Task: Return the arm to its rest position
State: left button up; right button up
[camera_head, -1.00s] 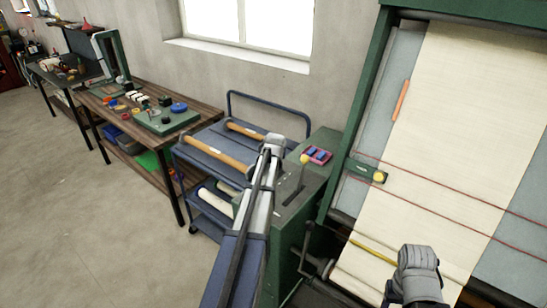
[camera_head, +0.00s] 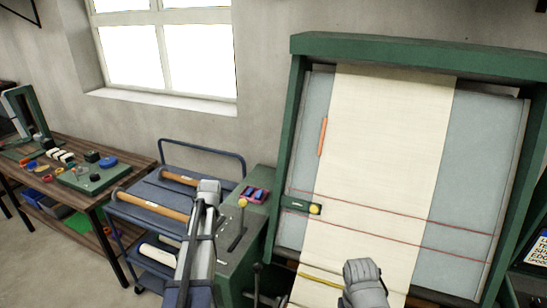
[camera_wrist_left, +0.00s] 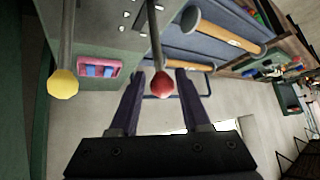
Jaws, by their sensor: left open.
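My left arm (camera_head: 203,225) reaches up from the bottom of the head view, over the green cabinet's left side. Its gripper fingers are hard to make out there. In the left wrist view my left gripper (camera_wrist_left: 159,77) is open. A lever's red knob (camera_wrist_left: 161,84) appears between the fingers, with no visible grip on it; its depth relative to them is unclear. A second lever's yellow knob (camera_wrist_left: 63,83) is left of the fingers, and shows in the head view (camera_head: 242,202). My right arm's grey wrist (camera_head: 365,276) is low in front of the board; its fingers are not visible.
A cream cloth (camera_head: 385,140) hangs down the green-framed board, crossed by red cords. A blue cart (camera_head: 150,213) with rolls stands left of the green cabinet (camera_head: 250,245). A wooden workbench (camera_head: 125,170) is farther left. Open floor lies at the lower left.

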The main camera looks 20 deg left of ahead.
pick_arm(q)
jog(key=s+d+f+m+g+h+b, duration=0.1)
jog(key=s+d+f, duration=0.15)
jog(key=d, duration=0.55)
jog(key=s+d+f+m+g+h+b, duration=0.1)
jog(key=s+d+f+m, duration=0.15)
jog(key=d, duration=0.65)
jog(key=s+d+f+m+g+h+b, duration=0.1)
jog(key=s+d+f, duration=0.15)
jog(key=d, duration=0.55)
jog(key=s+d+f+m+g+b, duration=0.1)
jog(key=s+d+f+m+g, duration=0.1)
jog(key=s+d, duration=0.7)
jog(key=s+d+f+m+g+b, duration=0.2)
jog(key=s+d, duration=0.7)
jog(key=s, duration=0.3)
jog(key=shift+f+m, duration=0.2)
jog(key=shift+m, duration=0.15)
